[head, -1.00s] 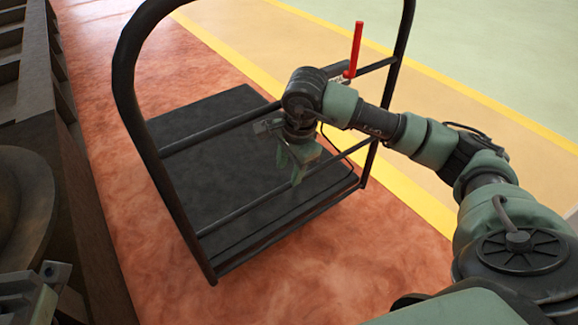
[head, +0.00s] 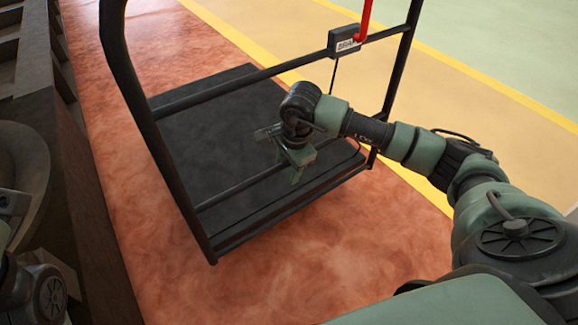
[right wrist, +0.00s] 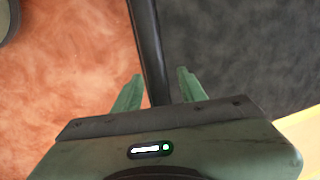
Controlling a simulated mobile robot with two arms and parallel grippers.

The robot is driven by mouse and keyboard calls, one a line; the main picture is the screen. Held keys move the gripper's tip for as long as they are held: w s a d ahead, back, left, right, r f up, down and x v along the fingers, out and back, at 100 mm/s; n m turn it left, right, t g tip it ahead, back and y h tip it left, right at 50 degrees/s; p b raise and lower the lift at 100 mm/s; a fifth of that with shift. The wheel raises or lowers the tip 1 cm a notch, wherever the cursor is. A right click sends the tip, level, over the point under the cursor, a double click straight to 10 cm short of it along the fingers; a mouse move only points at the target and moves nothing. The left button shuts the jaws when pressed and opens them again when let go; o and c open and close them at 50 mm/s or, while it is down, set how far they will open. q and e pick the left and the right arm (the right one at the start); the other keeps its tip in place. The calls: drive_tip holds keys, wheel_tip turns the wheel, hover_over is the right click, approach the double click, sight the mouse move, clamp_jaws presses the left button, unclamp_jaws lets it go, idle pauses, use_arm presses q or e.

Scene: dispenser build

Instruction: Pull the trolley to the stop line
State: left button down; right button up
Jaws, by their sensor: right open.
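The trolley has a dark flat platform (head: 225,125) and a black tubular handle frame (head: 165,165) with crossbars. A small labelled box (head: 345,42) with a red lever (head: 367,14) sits on the upper crossbar. My right gripper (head: 297,176) points down, overlapping the lower crossbar in the head view. In the right wrist view the open fingers (right wrist: 160,78) lie either side of a dark bar (right wrist: 147,40); whether it is truly between them in depth I cannot tell. My left gripper's jaws do not show. I cannot make out a stop line.
A dark bench or shelf (head: 75,190) runs along the left side. Mottled red floor (head: 320,255) lies bare in front of the trolley. A tan lane (head: 455,95) edged with yellow lines runs on the right, with pale green floor beyond.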

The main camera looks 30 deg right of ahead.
clamp_jaws()
idle(1.4)
